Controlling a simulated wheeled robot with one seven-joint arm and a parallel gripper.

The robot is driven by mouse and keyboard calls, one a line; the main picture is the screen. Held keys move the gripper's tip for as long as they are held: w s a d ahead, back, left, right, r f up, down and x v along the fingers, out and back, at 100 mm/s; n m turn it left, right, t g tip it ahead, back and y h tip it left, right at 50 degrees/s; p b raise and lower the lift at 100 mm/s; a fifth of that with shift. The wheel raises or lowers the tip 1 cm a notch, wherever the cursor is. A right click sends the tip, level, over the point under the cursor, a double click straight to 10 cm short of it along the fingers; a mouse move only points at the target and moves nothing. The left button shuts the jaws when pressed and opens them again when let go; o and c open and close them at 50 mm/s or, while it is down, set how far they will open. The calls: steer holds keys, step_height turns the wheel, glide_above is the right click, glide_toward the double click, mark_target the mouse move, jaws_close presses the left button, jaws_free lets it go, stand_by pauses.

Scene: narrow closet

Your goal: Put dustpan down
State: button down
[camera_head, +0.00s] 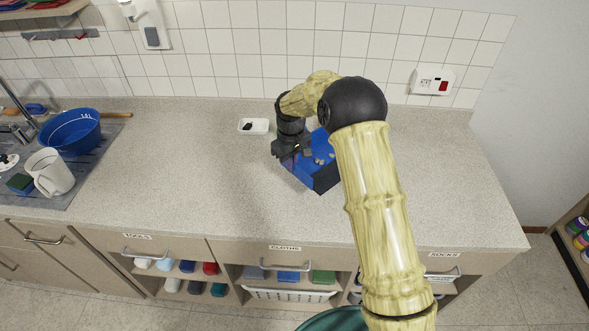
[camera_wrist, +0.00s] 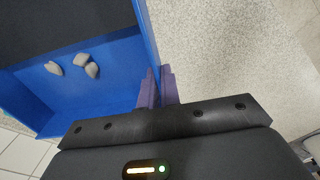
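The blue dustpan (camera_head: 299,172) is over the middle of the counter in the head view, partly hidden by my arm. It holds a few grey stone-like bits, which also show in the wrist view (camera_wrist: 86,66). In the wrist view the dustpan (camera_wrist: 95,95) has blue walls and a dark area. My gripper (camera_head: 292,151) is at its left end. The purple fingertips (camera_wrist: 159,86) are close together, with the edge of the dustpan's wall between them. I cannot tell whether the dustpan touches the counter.
The speckled counter (camera_head: 190,170) is clear on both sides of the dustpan. A small white tray (camera_head: 260,126) with a black item sits behind left. A blue basin (camera_head: 72,132) and a white jug (camera_head: 50,172) stand by the sink at far left. A tiled wall closes the back.

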steer(key=shift+f+p, duration=1.1)
steer(key=shift+f, duration=2)
step_height(320, 180, down, 3)
steer(key=shift+f+p, duration=0.2)
steer(key=shift+p, duration=0.55)
steer(key=shift+f, duration=0.15)
steer(key=shift+f, duration=0.25)
steer(key=c, duration=1.6)
jaws_free()
steer(key=shift+r, duration=0.1)
